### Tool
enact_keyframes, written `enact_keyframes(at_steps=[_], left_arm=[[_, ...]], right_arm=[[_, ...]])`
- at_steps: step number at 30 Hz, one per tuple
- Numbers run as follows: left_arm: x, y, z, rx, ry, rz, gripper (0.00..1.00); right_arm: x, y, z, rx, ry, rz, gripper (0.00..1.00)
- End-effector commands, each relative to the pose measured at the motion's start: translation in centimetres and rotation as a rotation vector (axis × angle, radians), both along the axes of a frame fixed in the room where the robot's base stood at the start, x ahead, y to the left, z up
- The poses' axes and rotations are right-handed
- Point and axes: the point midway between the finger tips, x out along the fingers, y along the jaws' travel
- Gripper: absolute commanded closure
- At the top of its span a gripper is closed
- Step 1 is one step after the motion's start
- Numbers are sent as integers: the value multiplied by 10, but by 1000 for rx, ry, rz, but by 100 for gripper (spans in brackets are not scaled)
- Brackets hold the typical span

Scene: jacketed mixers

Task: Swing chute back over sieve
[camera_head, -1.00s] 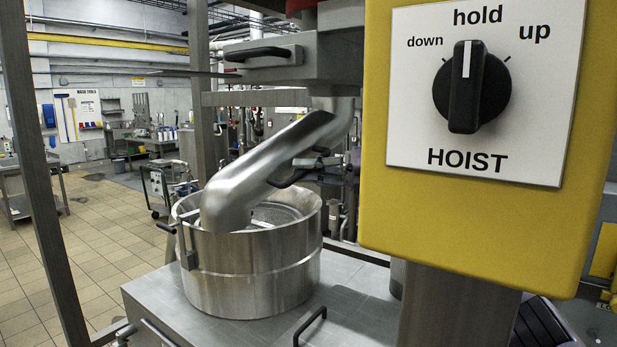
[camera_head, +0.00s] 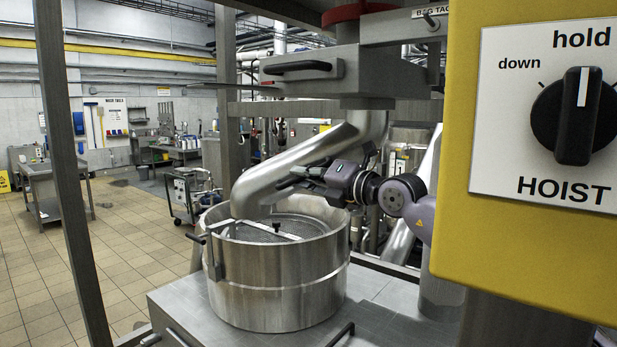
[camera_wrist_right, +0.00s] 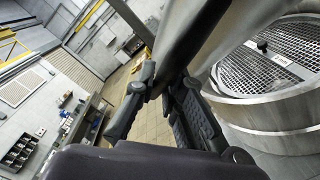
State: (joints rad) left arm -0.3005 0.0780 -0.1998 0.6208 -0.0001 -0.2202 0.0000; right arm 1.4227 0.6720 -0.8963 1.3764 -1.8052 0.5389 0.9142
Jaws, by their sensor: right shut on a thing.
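The chute (camera_head: 345,137) is a bent silver pipe sloping down left from under a steel housing. Its lower end appears at the back left of the sieve's round steel drum (camera_head: 280,285), overlapping the rim in the picture; its exact position over the opening is unclear. The sieve's mesh (camera_head: 270,230) is largely uncovered, and in the wrist view the mesh (camera_wrist_right: 265,70) lies to the right of the chute (camera_wrist_right: 225,30). My right gripper (camera_head: 285,184) is at the chute's side, shut on its handle, which the fingers mostly hide. It also shows in the wrist view (camera_wrist_right: 165,95). My left gripper is not in view.
A yellow hoist control box (camera_head: 460,190) stands close at the right, its knob at hold. The drum sits on a steel deck (camera_head: 180,300) with handles. A steel post (camera_head: 65,160) rises at the left. Tiled floor (camera_head: 115,240) beyond is open.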

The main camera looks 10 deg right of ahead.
Motion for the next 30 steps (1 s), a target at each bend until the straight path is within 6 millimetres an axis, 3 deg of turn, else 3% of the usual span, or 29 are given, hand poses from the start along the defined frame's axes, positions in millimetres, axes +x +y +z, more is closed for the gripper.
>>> enact_keyframes(at_steps=[14,15,24,30], left_arm=[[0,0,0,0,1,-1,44],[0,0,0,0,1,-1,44],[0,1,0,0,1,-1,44],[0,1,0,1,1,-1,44]], right_arm=[[2,1,1,6,2,-13,100],[2,1,1,6,2,-13,89],[2,0,0,3,2,-14,69],[2,0,0,3,2,-14,68]])
